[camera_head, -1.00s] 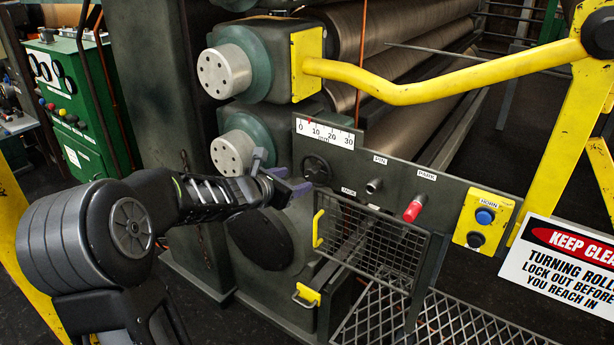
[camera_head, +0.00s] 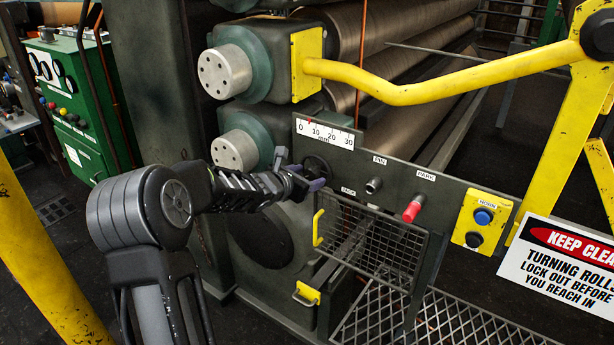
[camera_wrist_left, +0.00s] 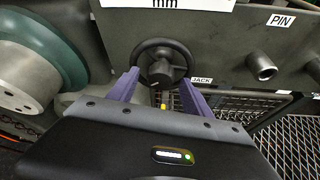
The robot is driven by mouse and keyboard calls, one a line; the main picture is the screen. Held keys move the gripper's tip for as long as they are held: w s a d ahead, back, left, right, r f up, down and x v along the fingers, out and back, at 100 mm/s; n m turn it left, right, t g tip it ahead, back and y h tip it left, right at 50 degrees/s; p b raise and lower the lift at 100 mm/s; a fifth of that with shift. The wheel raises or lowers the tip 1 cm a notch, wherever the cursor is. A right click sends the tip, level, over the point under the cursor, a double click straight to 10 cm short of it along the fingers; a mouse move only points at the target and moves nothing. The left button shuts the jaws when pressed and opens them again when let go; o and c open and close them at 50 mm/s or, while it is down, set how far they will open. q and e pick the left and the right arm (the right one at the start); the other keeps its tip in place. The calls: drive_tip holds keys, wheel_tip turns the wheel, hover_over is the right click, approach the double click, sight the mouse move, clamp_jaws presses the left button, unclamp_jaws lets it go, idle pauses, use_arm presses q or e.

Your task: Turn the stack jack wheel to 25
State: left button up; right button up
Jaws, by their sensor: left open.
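The dark jack wheel (camera_head: 316,164) with its hub sits on the grey panel under the white 0 to 30 mm scale (camera_head: 325,134). A small red pointer (camera_head: 309,120) stands between 0 and 10. The wheel (camera_wrist_left: 165,62) also shows in the left wrist view, left of the JACK label (camera_wrist_left: 202,80). My left gripper (camera_head: 309,180) is open, its purple fingers just in front of the wheel's lower part. In the left wrist view its fingertips (camera_wrist_left: 158,78) lie to either side of the hub. I cannot tell whether they touch the rim.
Right of the wheel are the PIN knob (camera_head: 373,186), the red PARK handle (camera_head: 411,211) and the yellow HORN box (camera_head: 481,222). A mesh guard (camera_head: 370,240) hangs below. A yellow bar (camera_head: 430,90) crosses above. Roll ends (camera_head: 234,150) stand left of the panel.

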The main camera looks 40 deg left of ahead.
use_arm(q)
clamp_jaws()
idle(0.5)
